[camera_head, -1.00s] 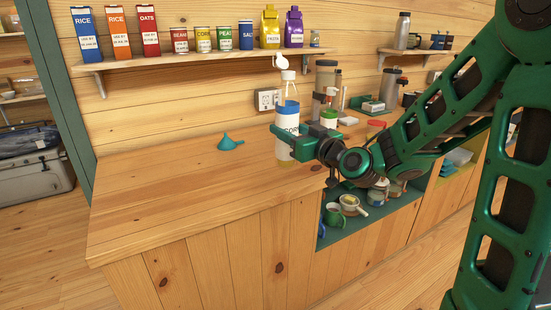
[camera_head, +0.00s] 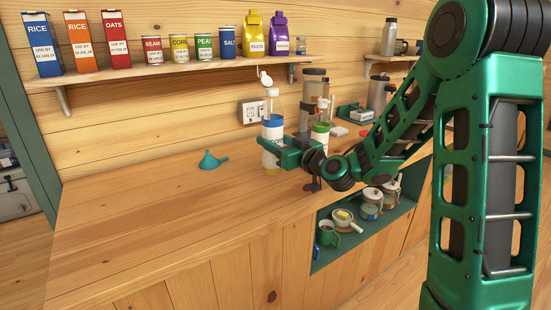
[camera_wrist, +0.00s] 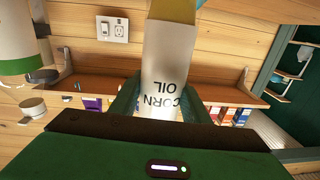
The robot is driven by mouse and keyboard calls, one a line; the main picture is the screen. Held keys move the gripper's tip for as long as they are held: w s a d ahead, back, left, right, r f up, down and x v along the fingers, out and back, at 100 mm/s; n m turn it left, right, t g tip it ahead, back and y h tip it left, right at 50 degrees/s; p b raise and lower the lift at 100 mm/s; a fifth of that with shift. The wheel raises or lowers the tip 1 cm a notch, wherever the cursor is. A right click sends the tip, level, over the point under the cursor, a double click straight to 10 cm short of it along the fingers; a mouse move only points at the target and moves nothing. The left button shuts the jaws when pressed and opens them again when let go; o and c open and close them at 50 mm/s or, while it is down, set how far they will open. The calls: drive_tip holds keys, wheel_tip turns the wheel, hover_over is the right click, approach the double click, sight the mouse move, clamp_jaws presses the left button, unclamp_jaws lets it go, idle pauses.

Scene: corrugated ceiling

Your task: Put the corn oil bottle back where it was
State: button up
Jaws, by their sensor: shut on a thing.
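The corn oil bottle (camera_head: 271,160) is a clear bottle with a white label, a blue band and a white top. It is upright at the counter's back half.
A teal funnel (camera_head: 211,160) lies left of the bottle. A green-banded bottle (camera_head: 319,132) and grey canisters stand close on the right. A wall shelf (camera_head: 160,70) holds boxes, cans and bags above. The counter's front left is clear.

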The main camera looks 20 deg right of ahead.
drive_tip(key=w+d+f, duration=0.2)
drive_tip(key=w+f, duration=0.2)
drive_tip(key=f, duration=0.3)
drive_tip(key=shift+w+d, duration=0.3)
drive_tip(key=o, duration=1.4)
drive_tip(key=shift+f, duration=0.15)
drive_tip(key=shift+o, duration=0.2)
drive_tip(key=v, duration=1.2)
drive_tip(key=shift+s, duration=0.1)
